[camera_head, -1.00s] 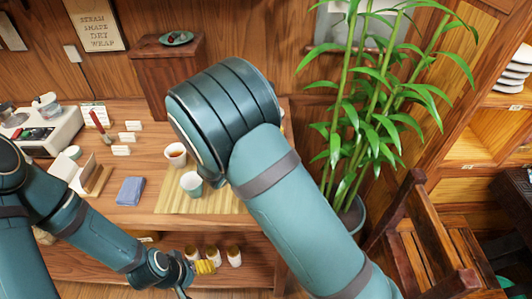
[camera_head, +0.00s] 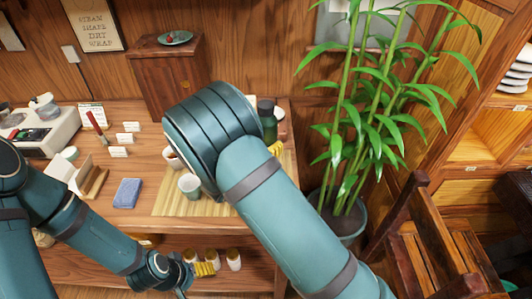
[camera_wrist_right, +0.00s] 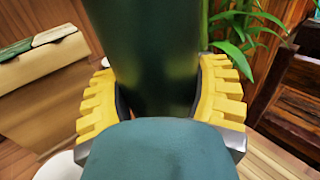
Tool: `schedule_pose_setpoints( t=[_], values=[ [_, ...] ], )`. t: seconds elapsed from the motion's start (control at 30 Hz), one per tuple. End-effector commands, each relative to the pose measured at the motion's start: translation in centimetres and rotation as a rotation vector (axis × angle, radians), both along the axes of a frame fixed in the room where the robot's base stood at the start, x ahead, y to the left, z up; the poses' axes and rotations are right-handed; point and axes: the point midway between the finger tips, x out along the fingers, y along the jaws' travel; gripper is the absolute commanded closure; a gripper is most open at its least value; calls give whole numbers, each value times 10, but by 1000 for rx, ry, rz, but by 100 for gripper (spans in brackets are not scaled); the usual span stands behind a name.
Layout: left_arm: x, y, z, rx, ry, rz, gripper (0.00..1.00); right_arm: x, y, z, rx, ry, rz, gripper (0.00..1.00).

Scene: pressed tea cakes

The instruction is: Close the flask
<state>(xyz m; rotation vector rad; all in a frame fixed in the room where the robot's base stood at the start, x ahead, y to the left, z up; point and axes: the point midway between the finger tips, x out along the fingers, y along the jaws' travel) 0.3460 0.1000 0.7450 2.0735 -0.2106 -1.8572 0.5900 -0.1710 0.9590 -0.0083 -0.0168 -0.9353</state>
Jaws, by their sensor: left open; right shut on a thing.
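The dark green flask (camera_head: 268,122) stands upright at the right end of the table, partly hidden behind my right arm. Its top looks dark in the head view; I cannot tell whether that is a lid. My right gripper (camera_head: 275,148) is shut on the flask. In the right wrist view, the yellow pads of my right gripper (camera_wrist_right: 158,105) press on both sides of the flask (camera_wrist_right: 152,45), whose top is out of frame. My left gripper (camera_head: 203,268) is open, low in front of the table, near the shelf jars.
Two cups, one of them pale (camera_head: 189,186), stand on the bamboo mat (camera_head: 175,208). A blue cloth (camera_head: 127,193) lies left of the mat. Several capped jars (camera_head: 233,260) stand on the lower shelf. A potted bamboo (camera_head: 345,225) and a wooden chair (camera_head: 425,250) are at right.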

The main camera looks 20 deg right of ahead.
Motion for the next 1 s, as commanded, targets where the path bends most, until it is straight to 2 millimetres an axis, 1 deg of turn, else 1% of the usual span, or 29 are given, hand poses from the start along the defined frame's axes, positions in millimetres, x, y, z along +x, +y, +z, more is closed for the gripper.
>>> schedule_pose_setpoints(
  t=[0.27,0.33,0.47,0.57,0.63,1.0],
  values=[
    [0,0,0,0,-1,0,27,0,0,0,0,-3,0,100],
    [0,0,0,0,-1,0,27,0,0,-2,0,-1,0,100],
    [1,0,-4,0,-2,1,27,0,0,-17,-1,-1,0,100],
    [2,0,-8,1,-4,0,27,0,0,-31,-1,0,0,100],
    [2,0,-10,1,-5,1,27,0,0,-37,0,-1,0,100],
    [2,0,-10,1,-6,1,27,0,0,-40,0,-3,1,100]
  ],
)
